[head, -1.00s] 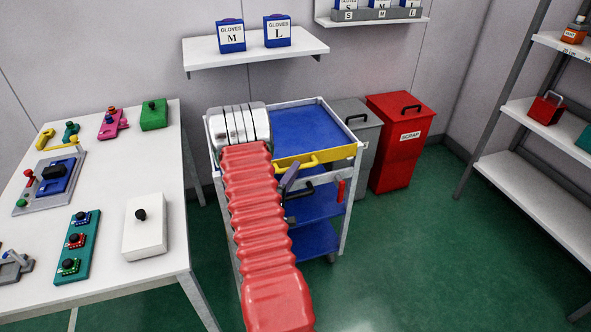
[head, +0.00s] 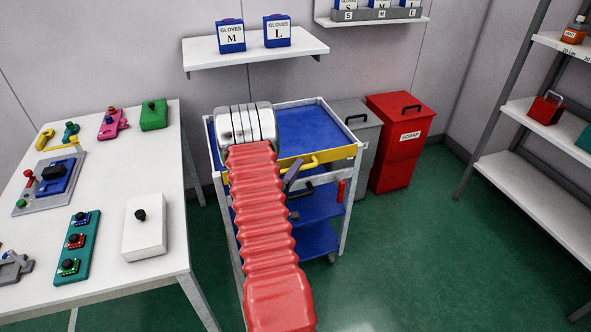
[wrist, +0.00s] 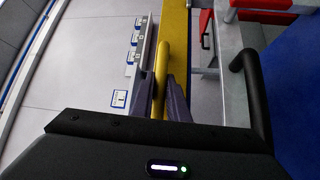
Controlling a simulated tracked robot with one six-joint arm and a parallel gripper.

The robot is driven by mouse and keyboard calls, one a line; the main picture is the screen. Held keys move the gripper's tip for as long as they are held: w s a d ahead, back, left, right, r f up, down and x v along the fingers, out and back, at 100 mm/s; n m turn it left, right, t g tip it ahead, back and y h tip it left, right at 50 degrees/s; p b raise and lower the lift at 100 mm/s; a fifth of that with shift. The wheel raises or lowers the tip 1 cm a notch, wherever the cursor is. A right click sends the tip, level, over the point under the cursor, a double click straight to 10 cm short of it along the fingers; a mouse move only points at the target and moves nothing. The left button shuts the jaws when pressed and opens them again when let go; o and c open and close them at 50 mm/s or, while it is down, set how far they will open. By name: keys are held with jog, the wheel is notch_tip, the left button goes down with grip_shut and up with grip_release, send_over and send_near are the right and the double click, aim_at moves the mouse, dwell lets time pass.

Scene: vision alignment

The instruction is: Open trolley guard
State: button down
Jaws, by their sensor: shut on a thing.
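The trolley (head: 346,205) has a white frame and blue shelves. A yellow guard (head: 340,153) runs along the near edge of its top, with a yellow handle (head: 302,164) on it. The guard also shows in the wrist view (wrist: 178,30), with the handle (wrist: 161,65) beside it. My gripper (wrist: 163,97) has its dark purple fingers on both sides of the handle and is shut on it. In the head view one finger (head: 292,176) shows just below the handle. My arm hides the guard's left part and the trolley's front left.
A grey bin and a red scrap bin (head: 400,155) stand behind right. A table (head: 105,240) with several fixtures is left. Green floor is clear at right.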

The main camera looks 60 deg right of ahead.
jog(key=shift+w+f, duration=0.1)
jog(key=shift+s+a+f+m+g+h, duration=0.35)
jog(key=shift+m+h, duration=0.3)
jog(key=shift+m, duration=0.4)
jog(key=shift+s+f+m+g+h, duration=0.15)
jog(key=shift+f+m+g+h, duration=0.2)
jog(key=shift+m+g+h, duration=0.55)
jog(key=shift+s+a+f+m+g+h, duration=0.15)
jog(key=shift+s+a+f+m+h, duration=0.2)
jog(key=shift+m, duration=0.9)
jog(key=shift+w+d, duration=0.1)
jog(key=shift+d, duration=0.05)
jog(key=c, duration=2)
grip_release()
jog(key=shift+r, duration=0.1)
jog(key=shift+w+r, duration=0.1)
